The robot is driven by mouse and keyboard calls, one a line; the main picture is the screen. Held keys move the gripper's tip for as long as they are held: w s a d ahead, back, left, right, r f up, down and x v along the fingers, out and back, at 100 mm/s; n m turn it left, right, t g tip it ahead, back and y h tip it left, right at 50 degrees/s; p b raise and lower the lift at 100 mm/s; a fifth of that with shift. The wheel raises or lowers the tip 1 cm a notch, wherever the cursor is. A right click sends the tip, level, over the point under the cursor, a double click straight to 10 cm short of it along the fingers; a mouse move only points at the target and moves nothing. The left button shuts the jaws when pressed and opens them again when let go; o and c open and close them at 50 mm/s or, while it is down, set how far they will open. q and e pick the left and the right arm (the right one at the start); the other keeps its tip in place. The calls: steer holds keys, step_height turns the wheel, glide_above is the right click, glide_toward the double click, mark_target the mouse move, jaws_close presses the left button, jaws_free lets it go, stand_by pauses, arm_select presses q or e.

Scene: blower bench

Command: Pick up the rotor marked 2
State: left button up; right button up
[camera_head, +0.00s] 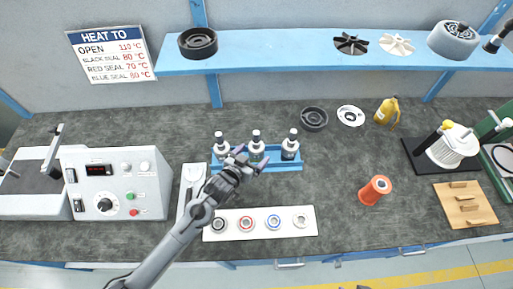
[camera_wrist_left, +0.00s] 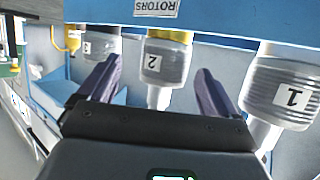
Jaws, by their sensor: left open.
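In the head view three rotors stand in a blue rack (camera_head: 285,168); the middle one (camera_head: 256,147) is beside my left gripper (camera_head: 252,160), which comes from lower left. My right gripper is not in view.
A white strip with several seal rings (camera_head: 259,223) lies in front of the rack. A heater box (camera_head: 105,185) stands left. A orange spool (camera_head: 375,190) and a wooden tray (camera_head: 465,203) are to the right. The bench between rack and spool is clear.

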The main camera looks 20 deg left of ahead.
mark_target(259, 145)
arm_select(q)
steer(key=shift+a+r+b+x, duration=0.15)
steer(key=shift+b+x, duration=0.1)
steer(key=shift+x, duration=1.2)
steer(key=shift+a+r+b+x, duration=0.15)
steer(key=shift+b+x, duration=0.1)
steer(key=shift+x, duration=1.2)
steer(key=shift+w, duration=0.15)
jaws_close()
steer(key=shift+r, duration=0.15)
